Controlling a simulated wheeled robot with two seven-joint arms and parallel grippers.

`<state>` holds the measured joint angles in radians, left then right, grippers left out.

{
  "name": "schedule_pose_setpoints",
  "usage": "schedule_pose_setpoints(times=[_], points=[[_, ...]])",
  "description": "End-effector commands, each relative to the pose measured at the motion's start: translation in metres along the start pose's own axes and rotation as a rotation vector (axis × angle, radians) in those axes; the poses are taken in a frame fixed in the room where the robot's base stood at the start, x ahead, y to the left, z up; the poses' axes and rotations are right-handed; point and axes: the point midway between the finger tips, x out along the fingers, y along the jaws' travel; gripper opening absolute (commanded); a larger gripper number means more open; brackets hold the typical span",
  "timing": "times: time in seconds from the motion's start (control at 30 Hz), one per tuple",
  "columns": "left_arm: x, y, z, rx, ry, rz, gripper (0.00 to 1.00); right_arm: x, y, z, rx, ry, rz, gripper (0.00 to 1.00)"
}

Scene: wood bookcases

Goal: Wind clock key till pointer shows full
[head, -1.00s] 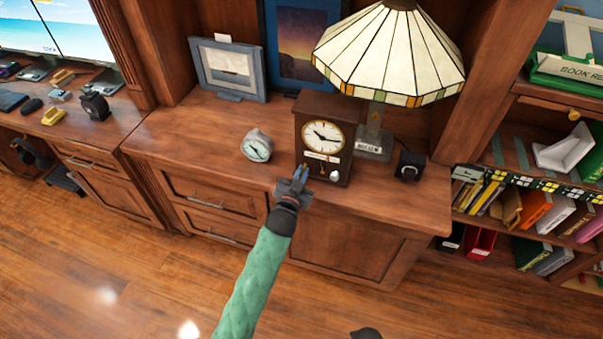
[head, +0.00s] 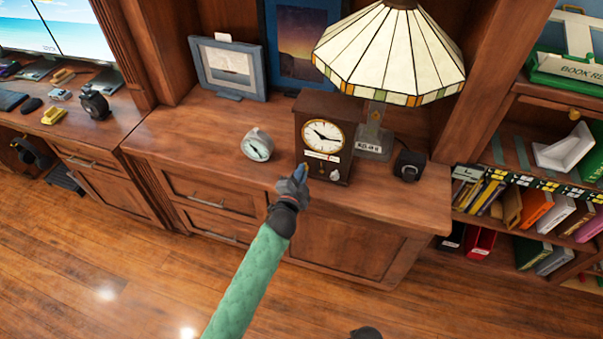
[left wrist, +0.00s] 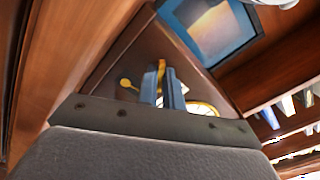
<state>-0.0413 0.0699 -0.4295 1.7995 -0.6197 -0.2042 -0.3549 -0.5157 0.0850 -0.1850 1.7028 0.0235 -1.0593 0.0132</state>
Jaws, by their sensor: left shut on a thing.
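A dark wooden clock (head: 311,103) with a round white face stands on the cabinet top, and part of its face (left wrist: 203,108) shows in the left wrist view. A small white tag is below the face. My left gripper (head: 302,172) is at the clock's lower front left. In the left wrist view its two blue fingers (left wrist: 164,92) are shut on a thin brass piece (left wrist: 161,68), which looks like the key. A brass knob-like part (left wrist: 128,84) shows beside them. A small round white dial (head: 257,145) with a pointer stands left of the clock; its reading is too small to tell.
A stained-glass lamp (head: 390,55) stands close behind and right of the clock. A small black object (head: 408,165) sits at right. Picture frames (head: 229,68) stand behind. The cabinet top (head: 190,125) is clear at left.

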Motion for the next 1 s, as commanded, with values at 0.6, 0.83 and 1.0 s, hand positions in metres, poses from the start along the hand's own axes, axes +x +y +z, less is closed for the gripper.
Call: schedule_pose_setpoints(times=[0.6, 0.83, 1.0], points=[[-0.001, 0.002, 0.001, 0.078, -0.001, 0.002, 0.0, -0.001, 0.0, 0.0, -0.001, -0.001, 0.0, 0.36], [-0.001, 0.002, 0.001, 0.089, -0.001, 0.002, 0.0, -0.001, 0.006, 0.002, -0.006, -0.002, 0.007, 0.36], [-0.001, 0.002, 0.001, 0.094, -0.001, 0.003, 0.0, -0.001, 0.005, 0.002, -0.005, -0.002, 0.006, 0.36]])
